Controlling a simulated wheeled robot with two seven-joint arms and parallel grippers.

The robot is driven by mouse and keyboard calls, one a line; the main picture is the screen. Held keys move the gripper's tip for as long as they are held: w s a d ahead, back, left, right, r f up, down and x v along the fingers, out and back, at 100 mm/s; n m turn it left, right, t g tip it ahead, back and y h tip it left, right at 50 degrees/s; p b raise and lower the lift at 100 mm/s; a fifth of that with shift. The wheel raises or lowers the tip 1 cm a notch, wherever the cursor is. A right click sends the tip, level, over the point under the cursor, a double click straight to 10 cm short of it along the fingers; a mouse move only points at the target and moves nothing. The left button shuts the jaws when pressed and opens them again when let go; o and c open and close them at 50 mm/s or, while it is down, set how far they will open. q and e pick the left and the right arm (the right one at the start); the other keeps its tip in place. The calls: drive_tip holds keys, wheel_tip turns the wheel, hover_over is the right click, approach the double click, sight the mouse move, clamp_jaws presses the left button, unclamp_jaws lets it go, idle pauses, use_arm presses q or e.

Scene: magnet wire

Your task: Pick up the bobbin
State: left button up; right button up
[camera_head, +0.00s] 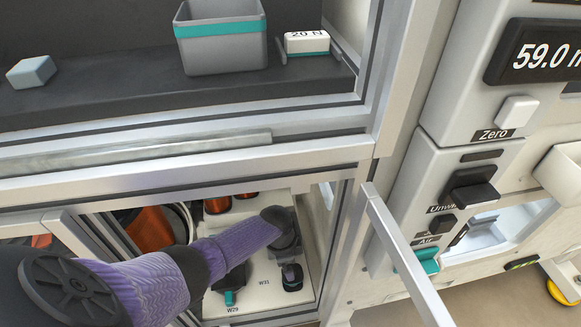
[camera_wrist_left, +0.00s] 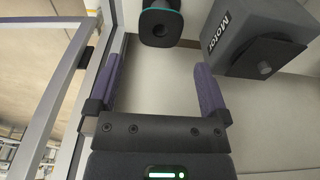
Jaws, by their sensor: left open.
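Copper-wound bobbins stand in the lower bay in the head view: a large one (camera_head: 148,230) at the left and smaller ones (camera_head: 217,204) behind my left arm. Which one is meant I cannot tell. My purple left arm reaches into this bay, and my left gripper (camera_head: 290,262) is at its right side, over the white floor near the label W31. In the left wrist view my left gripper (camera_wrist_left: 160,80) is open, with nothing between its fingers. A dark spool-like part with a teal ring (camera_wrist_left: 160,22) lies beyond the fingertips, apart from them. My right gripper is not in view.
A grey Motor box (camera_wrist_left: 255,35) stands close by the right finger in the wrist view. The bay has a metal frame (camera_head: 340,240) and an open door edge (camera_head: 405,255). A grey bin (camera_head: 220,45) and a 20 N block (camera_head: 307,43) sit on the upper shelf.

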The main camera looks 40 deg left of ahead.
use_arm(q)
drive_tip(key=f+b, duration=0.4)
drive_tip(key=f, duration=0.1)
drive_tip(key=f+b, duration=0.2)
drive_tip(key=f, duration=0.1)
drive_tip(key=shift+w+d+f, duration=0.25)
drive_tip(key=shift+w+d, duration=0.15)
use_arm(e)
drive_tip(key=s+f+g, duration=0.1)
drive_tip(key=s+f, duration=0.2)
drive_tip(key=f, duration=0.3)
use_arm(q)
drive_tip(key=shift+w+f+b, duration=0.15)
drive_tip(key=shift+f+b, duration=0.2)
drive_tip(key=shift+b, duration=0.15)
drive_tip(key=shift+r, duration=0.15)
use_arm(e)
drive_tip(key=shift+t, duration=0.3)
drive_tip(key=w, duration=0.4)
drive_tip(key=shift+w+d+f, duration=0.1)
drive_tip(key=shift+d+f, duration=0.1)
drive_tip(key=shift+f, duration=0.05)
